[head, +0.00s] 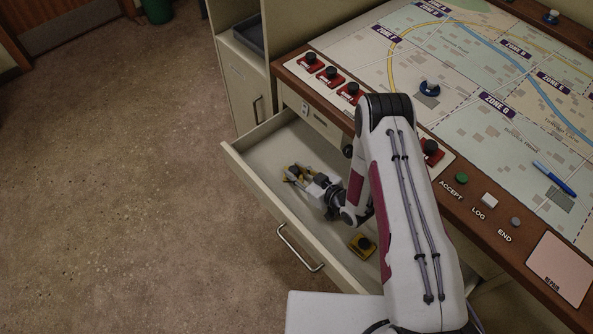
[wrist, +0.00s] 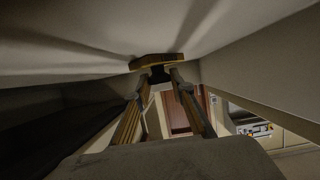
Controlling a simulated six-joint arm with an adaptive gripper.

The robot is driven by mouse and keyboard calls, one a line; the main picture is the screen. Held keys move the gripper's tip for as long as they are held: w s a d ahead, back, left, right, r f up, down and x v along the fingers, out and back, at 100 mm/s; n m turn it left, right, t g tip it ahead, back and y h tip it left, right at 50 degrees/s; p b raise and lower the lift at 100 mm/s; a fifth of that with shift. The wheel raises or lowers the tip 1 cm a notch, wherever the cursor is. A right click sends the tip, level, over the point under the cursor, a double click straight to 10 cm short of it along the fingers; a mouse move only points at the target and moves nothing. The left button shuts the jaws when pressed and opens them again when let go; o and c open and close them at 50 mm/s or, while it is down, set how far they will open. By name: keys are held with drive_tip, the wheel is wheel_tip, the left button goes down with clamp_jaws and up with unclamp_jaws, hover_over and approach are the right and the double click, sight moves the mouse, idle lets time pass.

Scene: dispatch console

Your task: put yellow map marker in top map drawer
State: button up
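A yellow map marker with a dark knob (head: 362,244) stands on the floor of the open drawer (head: 262,155), near its front right part. A second yellow piece with a dark knob shows at my gripper's fingertips in the wrist view (wrist: 157,60). It is small and partly hidden by the fingers in the head view. My gripper (head: 296,174) is low inside the drawer, toward its far end. Its two fingers stand apart on either side of the dark knob, with what looks like a gap. The piece's base appears to rest on a pale drawer surface.
The drawer's front panel with its metal handle (head: 301,249) faces the floor at left. An open shelf with a dark tray (head: 249,34) stands behind. My arm hides part of the drawer.

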drive_tip(key=shift+o, duration=1.3)
drive_tip(key=shift+r, duration=0.25)
drive_tip(key=shift+v, duration=6)
drive_tip(key=shift+f, duration=0.15)
